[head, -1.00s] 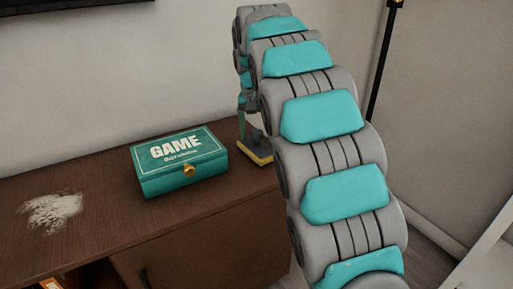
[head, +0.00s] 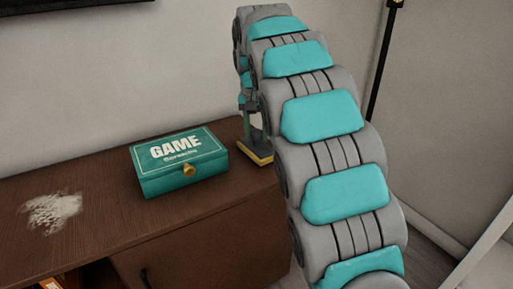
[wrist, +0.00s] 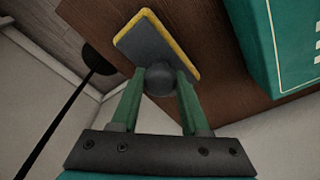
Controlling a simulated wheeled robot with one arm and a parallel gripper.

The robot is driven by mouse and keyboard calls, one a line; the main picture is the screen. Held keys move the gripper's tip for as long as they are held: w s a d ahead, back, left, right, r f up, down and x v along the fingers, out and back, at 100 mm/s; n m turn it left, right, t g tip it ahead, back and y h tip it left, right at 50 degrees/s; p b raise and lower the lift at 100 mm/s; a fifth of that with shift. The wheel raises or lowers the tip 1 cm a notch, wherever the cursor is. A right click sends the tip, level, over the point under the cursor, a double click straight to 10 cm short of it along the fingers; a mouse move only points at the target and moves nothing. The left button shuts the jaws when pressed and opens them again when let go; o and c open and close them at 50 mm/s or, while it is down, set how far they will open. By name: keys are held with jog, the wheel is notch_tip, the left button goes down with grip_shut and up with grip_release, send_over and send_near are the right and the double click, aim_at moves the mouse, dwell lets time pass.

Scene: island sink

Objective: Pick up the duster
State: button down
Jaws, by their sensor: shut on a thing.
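The duster (head: 256,156) is a grey block with a yellow edge and a round dark grey knob. It rests on or just over the right end of the brown cabinet top, right of the green game box; I cannot tell whether it touches the wood. In the wrist view the duster (wrist: 157,52) lies straight ahead of the fingers. My gripper (wrist: 160,82) has green fingers shut on the knob, one on each side. In the head view my gripper (head: 250,128) points down onto the duster, partly hidden by my arm.
A green game box (head: 180,162) with a gold clasp sits left of the duster, with a small gap. A pale patch of dust (head: 52,212) lies on the cabinet top (head: 105,190) at the left. A black pole (head: 384,60) stands behind at the right.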

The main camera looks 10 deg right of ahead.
aim_at(257, 130)
jog(key=shift+r, duration=0.1)
dwell(0.3)
jog(key=shift+r, duration=1.7)
jog(key=s+a, duration=0.1)
jog(key=s, duration=0.6)
jog(key=s+a+r, duration=0.1)
jog(key=s+a, duration=0.1)
jog(key=s, duration=0.6)
jog(key=shift+s+a+r+b, duration=0.2)
jog(key=shift+s+a+b, duration=0.1)
jog(key=shift+b, duration=0.05)
jog(key=c, duration=0.9)
grip_release()
jog(key=c, duration=2.3)
grip_release()
